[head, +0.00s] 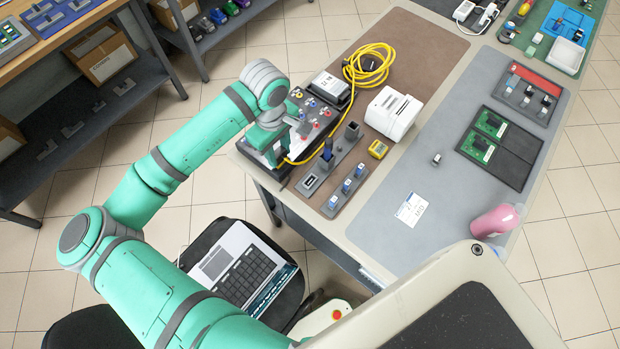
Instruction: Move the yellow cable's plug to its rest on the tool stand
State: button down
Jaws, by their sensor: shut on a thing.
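The yellow cable (381,73) lies coiled on the brown mat at the back. Its free length runs down past the button panel to my gripper (277,158). My gripper is shut at the panel's near left corner, where the cable ends. The plug itself is mostly hidden by the gripper, so I cannot tell whether it touches the panel. The grey tool stand (320,173) is to the right of my gripper. It bears a dark upright holder at its far end, a blue-and-dark item in the middle and a low block at its near end.
The button panel (312,117) lies beside my gripper. A black-and-white box (329,87), a white device (393,113) and a small yellow meter (378,149) stand nearby. A grey strip with several blue-topped pieces (346,187) lies near the front edge.

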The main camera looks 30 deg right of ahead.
aim_at(279, 152)
jog(key=shift+r, duration=2.9)
jog(key=shift+r, duration=0.1)
jog(key=shift+s+d+f, duration=1.1)
jog(key=shift+s+d, duration=1.15)
jog(key=shift+s, duration=1.75)
jog(key=shift+s+f, duration=0.15)
jog(key=shift+f, duration=2.65)
jog(key=shift+f, duration=0.75)
jog(key=c, duration=0.9)
grip_release()
